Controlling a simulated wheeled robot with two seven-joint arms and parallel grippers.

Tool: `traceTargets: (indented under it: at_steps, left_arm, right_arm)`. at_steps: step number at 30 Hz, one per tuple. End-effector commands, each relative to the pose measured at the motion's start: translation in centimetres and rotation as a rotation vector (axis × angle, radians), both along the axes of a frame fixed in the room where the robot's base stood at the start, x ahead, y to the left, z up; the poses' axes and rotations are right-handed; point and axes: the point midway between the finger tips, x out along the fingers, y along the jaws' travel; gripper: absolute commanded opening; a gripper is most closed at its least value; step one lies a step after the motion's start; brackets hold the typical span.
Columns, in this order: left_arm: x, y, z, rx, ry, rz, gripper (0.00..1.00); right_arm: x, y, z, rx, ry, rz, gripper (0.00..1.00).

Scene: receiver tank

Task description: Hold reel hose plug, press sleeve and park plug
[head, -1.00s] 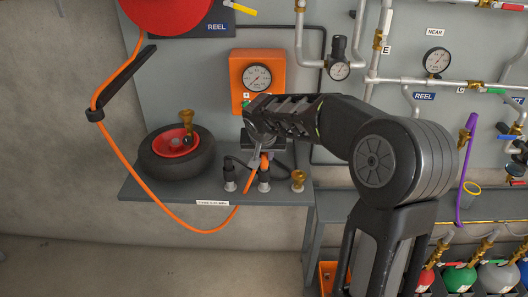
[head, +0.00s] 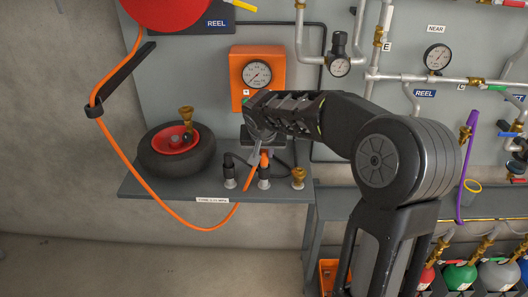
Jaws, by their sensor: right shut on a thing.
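The orange reel hose (head: 112,150) runs down from the red reel (head: 165,12), loops below the shelf edge and rises to my right gripper (head: 262,150). The gripper is shut at the upper end of the hose, over the shelf below the orange gauge box. The hose plug and its sleeve are mostly hidden by the gripper and too small to make out. Two dark fittings with pale bases (head: 229,172) (head: 264,170) stand at the shelf's front, and a brass fitting (head: 298,177) stands to their right. My left gripper is not in view.
A black wheel with a red hub (head: 176,150) lies on the grey shelf (head: 140,188) at the left. The orange gauge box (head: 257,72) is on the wall panel. Pipes, gauges and a purple hose (head: 463,185) are at the right, above coloured cylinders (head: 460,274).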

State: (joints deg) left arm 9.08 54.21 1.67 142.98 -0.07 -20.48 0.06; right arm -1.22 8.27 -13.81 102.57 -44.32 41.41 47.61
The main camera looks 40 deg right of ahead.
Motion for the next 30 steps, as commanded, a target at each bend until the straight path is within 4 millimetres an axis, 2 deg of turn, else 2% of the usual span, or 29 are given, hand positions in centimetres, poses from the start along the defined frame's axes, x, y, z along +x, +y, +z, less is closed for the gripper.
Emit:
traceTargets:
  at_steps: [30]
  left_arm:
    - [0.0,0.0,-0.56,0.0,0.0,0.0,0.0]
  right_arm:
    - [0.01,-0.01,0.02,0.0,0.0,0.001,0.0]
